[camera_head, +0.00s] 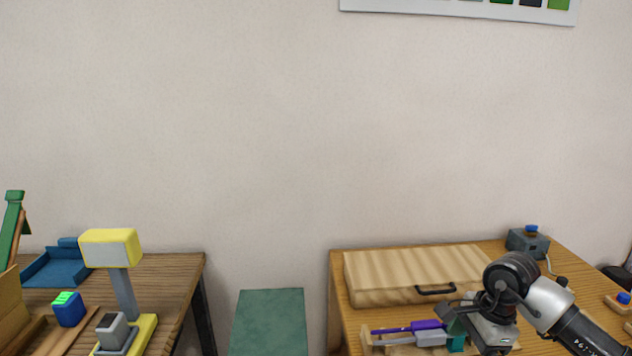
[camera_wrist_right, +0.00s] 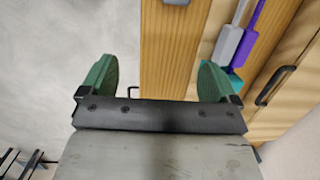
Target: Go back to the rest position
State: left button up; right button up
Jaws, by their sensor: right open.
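My right arm comes in from the lower right in the head view. Its right gripper (camera_head: 457,328) is over the right wooden table (camera_head: 590,285), beside a purple-handled tool and a grey-handled tool. In the right wrist view the two green fingers of the right gripper (camera_wrist_right: 158,80) stand wide apart, with nothing between them but the table edge behind. My left gripper is not in view.
A wooden case (camera_head: 400,275) with a dark handle lies behind the purple tool (camera_head: 405,328) and grey tool (camera_head: 420,339). A grey box with a blue knob (camera_head: 528,240) stands at the back. A left table (camera_head: 175,275) holds a yellow-topped stand (camera_head: 110,248) and a blue tray (camera_head: 55,270).

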jog(key=s+a+m+t+y, duration=0.1)
jog(key=s+a+m+y, duration=0.15)
jog(key=a+y, duration=1.1)
jog(key=s+a+r+m+t+y, duration=0.25)
jog(key=a+r+m+t, duration=0.5)
jog(key=m+t, duration=0.4)
jog(key=s+d+f+m+t+h, duration=0.15)
jog(key=d+f+m+h, duration=0.35)
jog(key=m+h, duration=0.7)
jog(key=s+d+f+m+t+h, duration=0.1)
jog(key=d+f+m+t+h, duration=0.4)
jog(key=m, duration=1.2)
jog(key=s+d+f+m+g+h, duration=0.1)
jog(key=s+d+f+m+g, duration=0.1)
jog(key=s+f+m+g, duration=0.5)
jog(key=s+d+f+m+g, duration=0.25)
jog(key=s+f+g, duration=0.35)
jog(key=s+g, duration=0.5)
notch_tip(320, 180, down, 25)
jog(key=s, duration=0.3)
jog(key=s+d+f, duration=0.2)
jog(key=s+f, duration=1.4)
jog(key=shift+d+f, duration=0.2)
jog(key=shift+f, duration=0.15)
